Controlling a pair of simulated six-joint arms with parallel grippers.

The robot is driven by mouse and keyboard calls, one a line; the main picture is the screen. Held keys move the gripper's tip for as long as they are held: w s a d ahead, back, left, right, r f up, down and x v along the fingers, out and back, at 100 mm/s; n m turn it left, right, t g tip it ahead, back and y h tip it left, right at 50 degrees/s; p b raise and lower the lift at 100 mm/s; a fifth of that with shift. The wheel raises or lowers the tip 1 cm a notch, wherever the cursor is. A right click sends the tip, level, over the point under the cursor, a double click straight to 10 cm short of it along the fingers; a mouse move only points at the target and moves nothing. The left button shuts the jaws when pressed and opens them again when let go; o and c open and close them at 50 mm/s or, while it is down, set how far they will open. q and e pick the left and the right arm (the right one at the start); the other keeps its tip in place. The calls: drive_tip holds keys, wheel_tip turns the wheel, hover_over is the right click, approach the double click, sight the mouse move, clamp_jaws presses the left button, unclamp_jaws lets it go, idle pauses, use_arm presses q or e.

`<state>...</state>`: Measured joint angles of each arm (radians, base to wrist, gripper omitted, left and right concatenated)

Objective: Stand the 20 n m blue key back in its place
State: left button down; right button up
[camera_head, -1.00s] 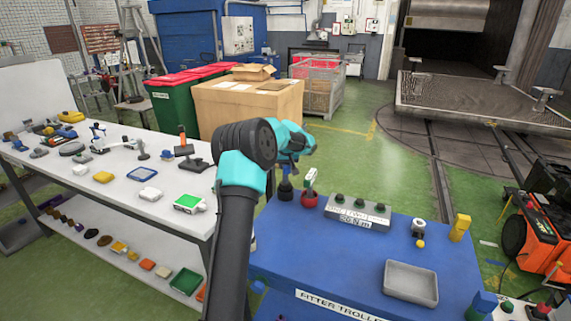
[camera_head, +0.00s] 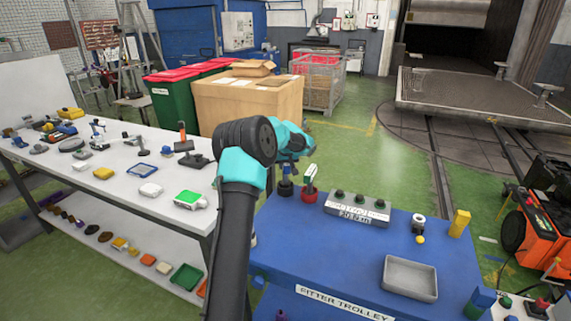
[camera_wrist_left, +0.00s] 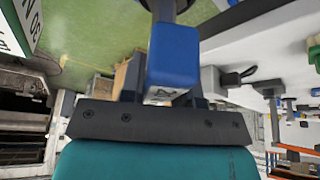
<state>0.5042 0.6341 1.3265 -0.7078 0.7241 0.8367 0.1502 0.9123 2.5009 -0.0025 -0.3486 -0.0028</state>
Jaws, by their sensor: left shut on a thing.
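The blue key (camera_wrist_left: 173,62) is between the fingers of my left gripper (camera_wrist_left: 170,100) in the left wrist view, and the gripper is shut on it. In the head view the blue key (camera_head: 287,170) shows just below my teal wrist, which hides the fingers. It stands about upright over a dark round holder (camera_head: 286,188) on the blue trolley. Whether it is fully seated there I cannot tell. The grey block with the 20 N m label (camera_head: 357,208) lies to the right. My right gripper is not in view.
A green and white key (camera_head: 310,175) stands in a red holder (camera_head: 310,196) close to the right of the blue key. The blue trolley (camera_head: 335,260) also carries a grey tray (camera_head: 410,278) and a yellow block (camera_head: 459,223). A white bench (camera_head: 120,190) with several small things is at left.

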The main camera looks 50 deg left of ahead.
use_arm(q)
drive_tip(key=shift+f, duration=0.9)
drive_tip(key=c, duration=0.8)
unclamp_jaws()
drive_tip(key=shift+f, duration=0.1)
drive_tip(key=v, duration=1.7)
drive_tip(key=shift+r, duration=0.3)
